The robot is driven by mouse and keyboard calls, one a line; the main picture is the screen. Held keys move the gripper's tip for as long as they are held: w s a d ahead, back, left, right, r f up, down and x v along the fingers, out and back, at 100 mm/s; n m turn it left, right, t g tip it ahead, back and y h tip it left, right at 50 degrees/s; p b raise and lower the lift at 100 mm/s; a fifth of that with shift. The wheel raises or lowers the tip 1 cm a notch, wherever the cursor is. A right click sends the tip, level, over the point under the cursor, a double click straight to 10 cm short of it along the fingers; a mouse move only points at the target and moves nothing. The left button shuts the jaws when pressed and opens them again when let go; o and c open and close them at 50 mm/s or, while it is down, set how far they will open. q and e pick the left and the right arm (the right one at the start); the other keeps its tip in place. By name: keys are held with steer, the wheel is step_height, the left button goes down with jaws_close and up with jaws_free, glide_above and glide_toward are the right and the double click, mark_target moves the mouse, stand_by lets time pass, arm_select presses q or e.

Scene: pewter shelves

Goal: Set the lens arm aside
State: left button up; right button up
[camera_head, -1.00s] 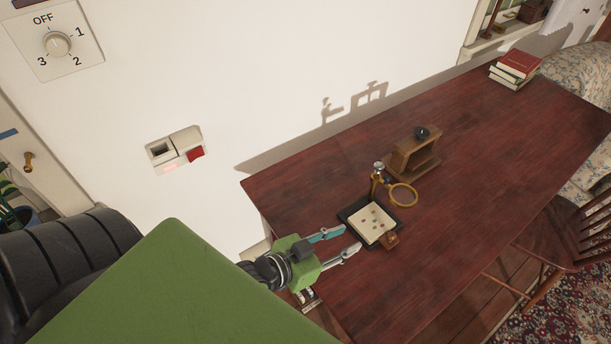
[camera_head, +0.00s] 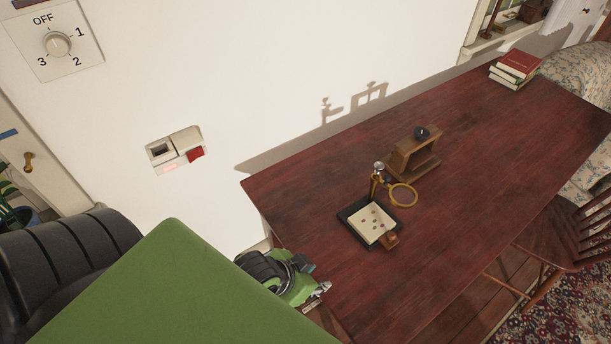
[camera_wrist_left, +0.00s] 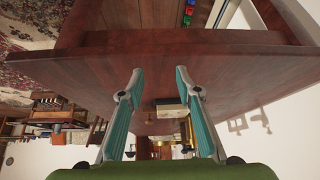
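The lens arm, a brass ring (camera_head: 404,195) on a short arm, reaches right from an upright post (camera_head: 376,178) at the back of a small dark tray (camera_head: 352,230). The ring hangs beside the tray, over bare table. A cream card (camera_head: 370,226) with several small coloured spots lies in the tray. My left gripper (camera_head: 322,290) is at the table's near left edge, apart from the tray. In the left wrist view its fingers (camera_wrist_left: 158,76) are spread with nothing between the tips. The tray and lens stand show small beyond the fingers there. My right gripper is out of view.
A wooden stand (camera_head: 413,152) with a dark knob on top is behind the lens. Books (camera_head: 515,68) are stacked at the table's far end. The red-brown table (camera_head: 480,150) is otherwise largely clear. A wooden chair (camera_head: 560,240) stands at its right side.

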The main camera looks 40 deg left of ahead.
arm_select(q)
steer(key=shift+s+a+g+y, duration=0.15)
steer(key=shift+s+a+g, duration=0.1)
steer(key=shift+s, duration=0.35)
steer(key=shift+s+a+g+y, duration=0.15)
steer(key=shift+s+a+g, duration=0.1)
steer(key=shift+s, duration=0.3)
